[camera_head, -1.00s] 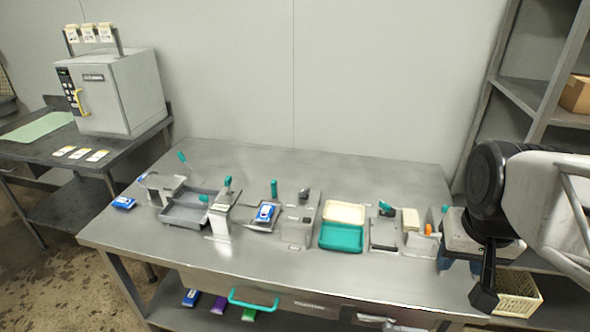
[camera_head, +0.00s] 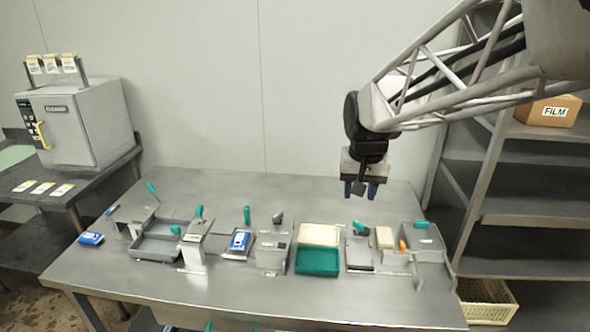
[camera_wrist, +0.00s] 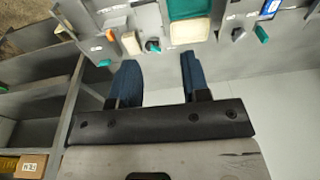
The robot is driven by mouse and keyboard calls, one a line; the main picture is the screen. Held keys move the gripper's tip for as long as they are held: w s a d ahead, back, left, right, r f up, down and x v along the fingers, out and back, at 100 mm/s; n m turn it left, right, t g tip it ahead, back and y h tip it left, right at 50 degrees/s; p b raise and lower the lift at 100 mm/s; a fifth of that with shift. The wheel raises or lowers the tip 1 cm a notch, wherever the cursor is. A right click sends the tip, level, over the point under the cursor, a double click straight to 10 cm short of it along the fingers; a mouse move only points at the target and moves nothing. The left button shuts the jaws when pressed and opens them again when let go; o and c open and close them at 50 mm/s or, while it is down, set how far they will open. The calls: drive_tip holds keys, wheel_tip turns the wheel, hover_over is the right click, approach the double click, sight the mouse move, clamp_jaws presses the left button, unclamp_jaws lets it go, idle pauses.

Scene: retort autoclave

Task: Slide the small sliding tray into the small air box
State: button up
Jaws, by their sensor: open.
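My gripper (camera_head: 360,192) is open and empty, in the air above the back right of the steel table. Its two blue fingers also show in the wrist view (camera_wrist: 158,68), with nothing between them. No label I can read names the small sliding tray or the small air box. A small grey tray with a teal handle (camera_head: 246,215) holds a blue packet (camera_head: 239,240) at mid-table. A small grey box (camera_head: 271,256) stands just right of it. A grey box with a teal handle (camera_head: 421,238) stands at the right end. I cannot tell which are the task's pieces.
A larger grey tray (camera_head: 155,247) lies at the left. A cream tray (camera_head: 319,234) and a teal tray (camera_head: 317,262) lie mid-right, near an orange knob (camera_head: 402,245) and cream block (camera_head: 384,237). A shelf rack (camera_head: 530,157) stands right. The table's back strip is clear.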

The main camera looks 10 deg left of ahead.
drive_tip(key=w+a+f, duration=0.3)
drive_tip(key=w+a, duration=0.4)
drive_tip(key=w, duration=0.2)
drive_tip(key=g, duration=0.2)
hover_over(246, 207)
drive_tip(key=f, duration=1.9)
drive_tip(key=shift+s+d+f, duration=0.15)
drive_tip(key=shift+d, duration=0.15)
drive_tip(key=shift+a+f, duration=0.25)
drive_tip(key=shift+a, duration=0.05)
drive_tip(key=shift+f, duration=0.15)
drive_tip(key=shift+f, duration=3.75)
clamp_jaws()
